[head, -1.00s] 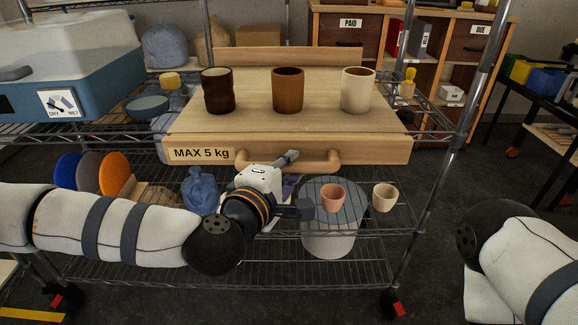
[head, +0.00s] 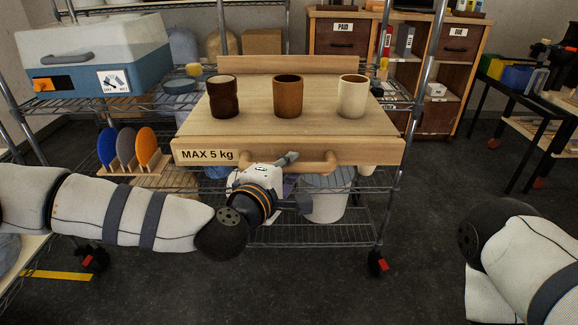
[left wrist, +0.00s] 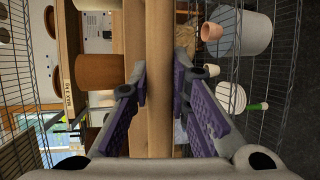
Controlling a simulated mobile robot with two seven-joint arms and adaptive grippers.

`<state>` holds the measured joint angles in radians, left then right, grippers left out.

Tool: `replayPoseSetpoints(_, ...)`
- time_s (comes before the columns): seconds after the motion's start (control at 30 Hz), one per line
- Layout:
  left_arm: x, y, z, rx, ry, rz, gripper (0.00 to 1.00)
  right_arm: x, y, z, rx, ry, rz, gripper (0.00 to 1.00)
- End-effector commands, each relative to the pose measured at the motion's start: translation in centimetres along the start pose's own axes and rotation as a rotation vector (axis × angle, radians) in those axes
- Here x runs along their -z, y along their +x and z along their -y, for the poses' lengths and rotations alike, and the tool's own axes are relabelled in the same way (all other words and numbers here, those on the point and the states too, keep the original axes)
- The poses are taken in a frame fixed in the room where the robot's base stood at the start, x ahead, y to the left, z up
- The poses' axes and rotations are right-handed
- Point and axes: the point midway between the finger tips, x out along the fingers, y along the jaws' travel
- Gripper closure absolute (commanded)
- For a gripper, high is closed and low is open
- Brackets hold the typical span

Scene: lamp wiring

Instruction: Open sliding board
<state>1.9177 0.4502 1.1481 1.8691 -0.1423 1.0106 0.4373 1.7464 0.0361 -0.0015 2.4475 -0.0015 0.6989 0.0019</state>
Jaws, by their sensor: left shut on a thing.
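The sliding board (head: 265,125) is pale wood with a back rail and a front marked "MAX 5 kg". It juts out from the rack towards me. A wooden handle (head: 321,166) runs along its front. My left gripper (head: 296,179) is shut on the handle. In the left wrist view, the purple-padded fingers (left wrist: 160,88) lie on both sides of the wooden bar (left wrist: 159,125). A dark brown cup (head: 223,98), a brown cup (head: 288,98) and a cream cup (head: 351,97) stand upright on the board. My right gripper is out of view.
The wire rack (head: 424,90) surrounds the board. A blue and white case (head: 95,65) stands at left on its shelf. Coloured discs (head: 127,147) in a wooden stand and a grey bin (head: 325,205) are lower down. Dark floor (head: 440,225) is clear at right.

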Motion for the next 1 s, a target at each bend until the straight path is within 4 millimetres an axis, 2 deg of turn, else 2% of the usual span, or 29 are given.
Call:
replayPoseSetpoints(0.5,-0.01,0.0,-0.12,-0.003,-0.001,0.0,1.0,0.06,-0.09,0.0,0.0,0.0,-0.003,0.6)
replayPoseSetpoints(0.53,-0.01,0.01,-0.12,-0.003,-0.001,0.0,0.81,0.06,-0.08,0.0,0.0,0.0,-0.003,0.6)
replayPoseSetpoints(0.6,0.0,0.01,-0.12,-0.003,-0.001,0.0,0.65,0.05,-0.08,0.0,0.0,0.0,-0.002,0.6)
replayPoseSetpoints(0.63,0.0,0.01,-0.12,-0.003,-0.001,0.0,0.62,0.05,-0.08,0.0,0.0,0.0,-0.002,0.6)
replayPoseSetpoints(0.9,0.0,-0.04,-0.08,-0.002,0.0,0.0,0.62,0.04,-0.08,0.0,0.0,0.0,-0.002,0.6)
replayPoseSetpoints(1.0,-0.03,-0.96,-0.08,-0.002,0.0,0.001,0.62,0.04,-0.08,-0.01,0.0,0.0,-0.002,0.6)
